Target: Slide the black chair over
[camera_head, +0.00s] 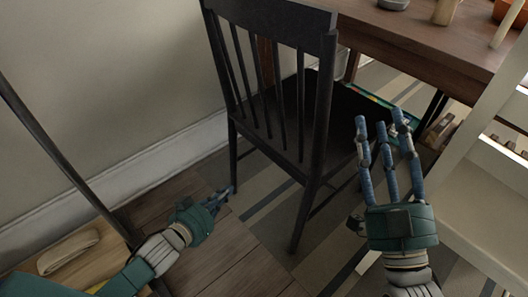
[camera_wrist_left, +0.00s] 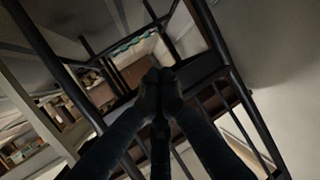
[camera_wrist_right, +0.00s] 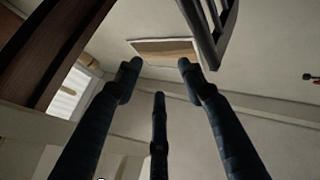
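The black chair (camera_head: 325,90) stands upright at the desk in the head view, its slatted back towards me. My left gripper (camera_head: 222,196) is low, near the chair's rear left leg; whether it touches the leg is unclear. In the left wrist view its fingers (camera_wrist_left: 160,76) are drawn together, with nothing seen between them and the chair's dark frame beyond. My right gripper (camera_head: 380,125) is raised to the right of the chair back, fingers spread and empty. In the right wrist view these fingers (camera_wrist_right: 158,70) stand apart, with part of the chair back (camera_wrist_right: 212,30) at the top.
A brown wooden desk (camera_head: 430,48) holding bowls and a cup is behind the chair. A pale shelf unit (camera_head: 485,160) stands close to my right gripper. A wall with a white baseboard (camera_head: 160,155) runs along the left. A striped rug (camera_head: 270,195) lies under the chair.

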